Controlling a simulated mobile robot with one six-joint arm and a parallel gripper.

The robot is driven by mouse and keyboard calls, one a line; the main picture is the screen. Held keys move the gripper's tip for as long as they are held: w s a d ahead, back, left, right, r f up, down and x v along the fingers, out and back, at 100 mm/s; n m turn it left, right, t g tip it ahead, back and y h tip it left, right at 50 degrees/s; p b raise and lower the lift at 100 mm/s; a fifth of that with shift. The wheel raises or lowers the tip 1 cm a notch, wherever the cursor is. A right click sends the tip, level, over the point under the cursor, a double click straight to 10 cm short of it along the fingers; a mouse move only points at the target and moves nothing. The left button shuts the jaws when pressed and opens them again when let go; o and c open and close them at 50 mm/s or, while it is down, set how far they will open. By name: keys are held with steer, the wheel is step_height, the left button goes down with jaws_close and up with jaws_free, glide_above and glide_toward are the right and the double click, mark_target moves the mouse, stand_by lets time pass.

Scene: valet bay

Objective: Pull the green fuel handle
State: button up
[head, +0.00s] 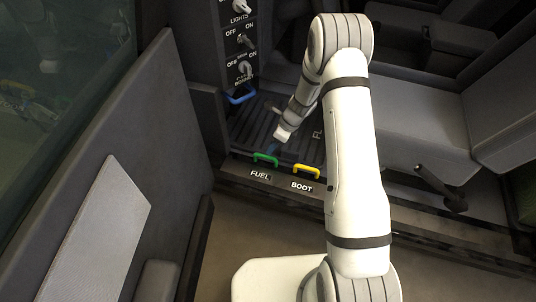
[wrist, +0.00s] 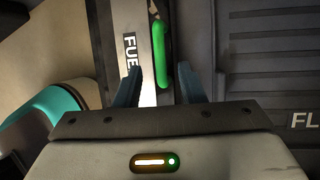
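The green fuel handle (head: 265,158) is a small loop on the sill, with a FUEL label below it in the head view. In the wrist view the green handle (wrist: 158,55) runs up the picture from between my fingertips, beside the partly hidden FUEL label (wrist: 130,50). My gripper (wrist: 163,82) is open, its two blue-grey fingers apart with one on each side of the handle's near end. In the head view my gripper (head: 275,148) is just above and behind the green handle. I cannot tell whether the fingers touch it.
A yellow handle (head: 306,171) marked BOOT is to the right on the same sill. A blue handle (head: 241,94) is below the switch panel (head: 238,40). The open door (head: 120,160) stands at left, the seat (head: 420,130) at right, with a black lever (head: 441,187) at its front.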

steer(key=b+x, duration=0.1)
steer(key=x, duration=0.4)
steer(key=shift+c, duration=0.2)
jaws_close()
steer(key=shift+r, duration=0.1)
